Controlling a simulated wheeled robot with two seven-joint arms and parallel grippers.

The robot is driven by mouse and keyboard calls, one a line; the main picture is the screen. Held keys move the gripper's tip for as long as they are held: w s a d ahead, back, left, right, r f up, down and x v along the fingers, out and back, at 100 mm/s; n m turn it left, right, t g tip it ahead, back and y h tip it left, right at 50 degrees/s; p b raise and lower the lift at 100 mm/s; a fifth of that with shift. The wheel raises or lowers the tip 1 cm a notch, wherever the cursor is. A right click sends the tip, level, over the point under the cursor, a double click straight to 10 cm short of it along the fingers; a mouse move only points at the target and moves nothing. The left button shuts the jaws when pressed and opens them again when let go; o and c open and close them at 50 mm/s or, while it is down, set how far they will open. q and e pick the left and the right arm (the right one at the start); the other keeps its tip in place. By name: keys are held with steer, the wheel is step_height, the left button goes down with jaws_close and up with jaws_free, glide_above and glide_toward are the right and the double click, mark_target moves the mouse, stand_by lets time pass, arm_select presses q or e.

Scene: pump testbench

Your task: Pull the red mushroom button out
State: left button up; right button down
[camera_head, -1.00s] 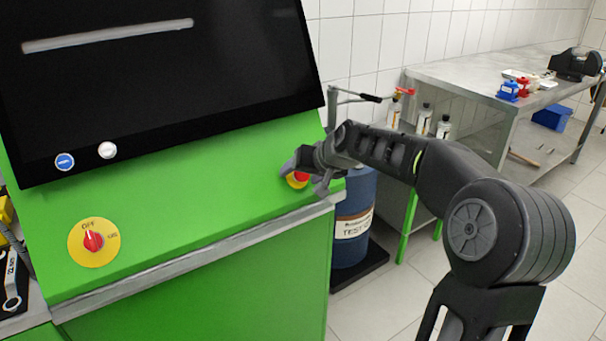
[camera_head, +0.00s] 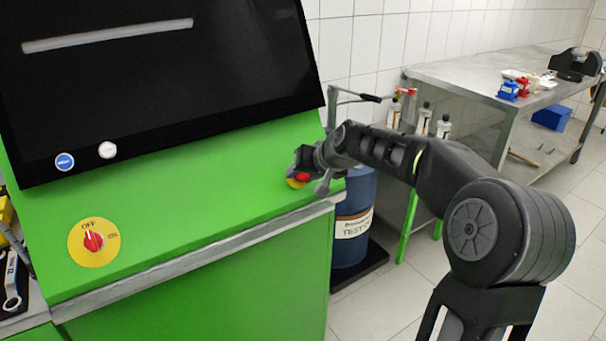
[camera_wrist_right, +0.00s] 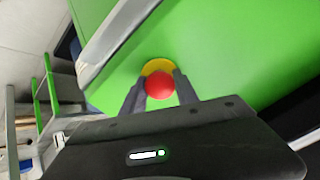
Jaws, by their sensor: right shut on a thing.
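The red mushroom button (camera_head: 302,177) sits on a yellow disc (camera_head: 293,184) at the right end of the green sloped panel, partly hidden by my right gripper in the head view. In the right wrist view the red button (camera_wrist_right: 159,85) lies between the two fingers, with the yellow disc (camera_wrist_right: 157,66) behind it. My right gripper (camera_head: 306,174) is shut on the red button, one finger on each side; it also shows in the right wrist view (camera_wrist_right: 160,88). My left gripper is not in view.
A red OFF/ON rotary switch (camera_head: 93,240) on a yellow plate is at the panel's left. A black screen (camera_head: 160,80) rises above the panel. A blue barrel (camera_head: 352,225) stands right of the console. A metal workbench (camera_head: 480,82) is behind.

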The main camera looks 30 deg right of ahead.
steer(key=shift+s+r, duration=0.1)
steer(key=shift+s, duration=0.05)
stand_by(0.3)
steer(key=shift+s+r, duration=0.1)
jaws_free()
stand_by(0.5)
steer(key=shift+s+r, duration=0.1)
steer(key=v, duration=0.7)
stand_by(0.4)
stand_by(0.4)
